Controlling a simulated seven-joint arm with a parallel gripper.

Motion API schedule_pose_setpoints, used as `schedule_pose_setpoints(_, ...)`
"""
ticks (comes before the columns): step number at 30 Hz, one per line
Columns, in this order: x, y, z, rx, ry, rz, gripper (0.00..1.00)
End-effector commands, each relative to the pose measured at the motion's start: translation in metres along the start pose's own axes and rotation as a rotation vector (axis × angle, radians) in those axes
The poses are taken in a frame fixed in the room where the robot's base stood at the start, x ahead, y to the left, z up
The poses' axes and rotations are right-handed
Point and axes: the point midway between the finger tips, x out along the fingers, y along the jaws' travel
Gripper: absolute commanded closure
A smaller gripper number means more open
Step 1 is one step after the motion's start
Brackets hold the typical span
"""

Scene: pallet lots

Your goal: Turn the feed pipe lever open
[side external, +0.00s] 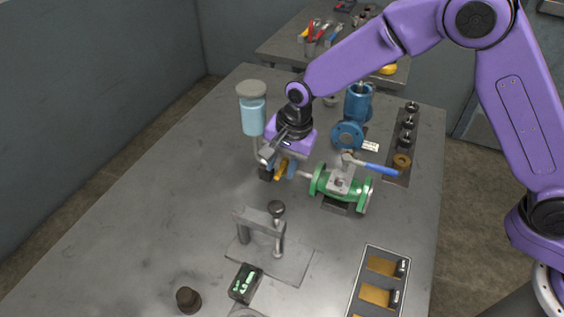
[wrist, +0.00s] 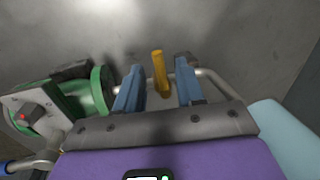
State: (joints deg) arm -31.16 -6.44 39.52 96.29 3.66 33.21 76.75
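The feed pipe lever is a short yellow handle (side external: 281,171) on the thin grey pipe that runs between the blue-filled reservoir (side external: 252,112) and the green flanged valve (side external: 341,184). In the wrist view the yellow lever (wrist: 160,72) stands between the two blue fingers of my gripper (wrist: 158,82), with a gap on each side. My gripper (side external: 280,164) is open and around the lever, pointing down at the pipe. Part of the pipe (wrist: 215,82) shows behind the fingers; the lever's base is partly hidden.
A blue-handled lever (side external: 377,168) sits atop the green valve, close right of my gripper. A blue pump (side external: 352,118) stands behind it. In front are a grey press (side external: 262,228), a black meter (side external: 245,284) and a parts tray (side external: 380,283). The left tabletop is clear.

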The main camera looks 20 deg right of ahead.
Motion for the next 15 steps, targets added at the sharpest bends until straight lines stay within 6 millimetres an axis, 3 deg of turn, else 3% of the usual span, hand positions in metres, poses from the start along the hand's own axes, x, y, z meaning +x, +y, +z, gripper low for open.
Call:
schedule_pose_setpoints(7, 0.0003, -0.0003, 0.0, 0.0, 0.0, -0.001, 0.62)
schedule_pose_setpoints(10, 0.0003, -0.0003, 0.0, 0.0, 0.0, -0.001, 0.95)
schedule_pose_setpoints(11, 0.0002, -0.0003, 0.0, 0.0, 0.0, -0.001, 1.0)
schedule_pose_setpoints(15, 0.0002, -0.0002, 0.0, 0.0, 0.0, -0.001, 1.0)
